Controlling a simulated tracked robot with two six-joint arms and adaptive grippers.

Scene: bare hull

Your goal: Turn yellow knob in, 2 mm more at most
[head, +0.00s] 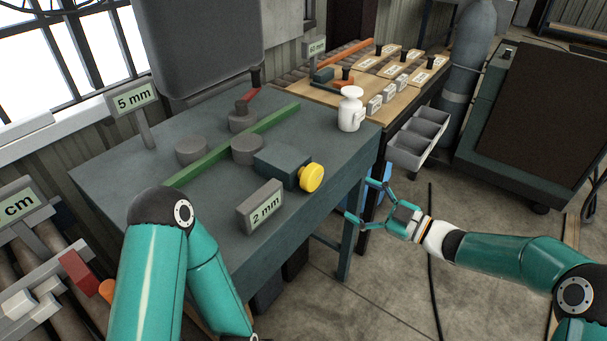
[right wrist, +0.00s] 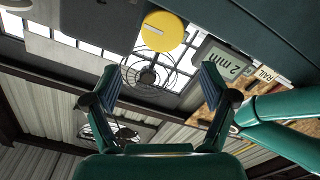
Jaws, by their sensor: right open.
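The yellow knob (head: 312,178) sits on the right end of a dark block (head: 281,165) on the grey-green table (head: 330,140). A sign reading 2 mm (head: 261,207) stands in front of it. My right gripper (head: 366,202) is open and empty, below and to the right of the knob, beside the table's edge and apart from the knob. In the right wrist view the yellow knob (right wrist: 163,35) shows beyond the open fingers (right wrist: 155,85), with a pale slot mark on its face. The 2 mm sign (right wrist: 222,67) shows to its right. My left gripper is out of view; only my left arm shows.
A green bar (head: 235,145) lies between grey round posts (head: 192,150) on the table. A white bottle-like object (head: 350,110) stands at the table's right corner. A sign reading 5 mm (head: 134,99) stands at the left. A grey bin (head: 416,140) and open floor lie to the right.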

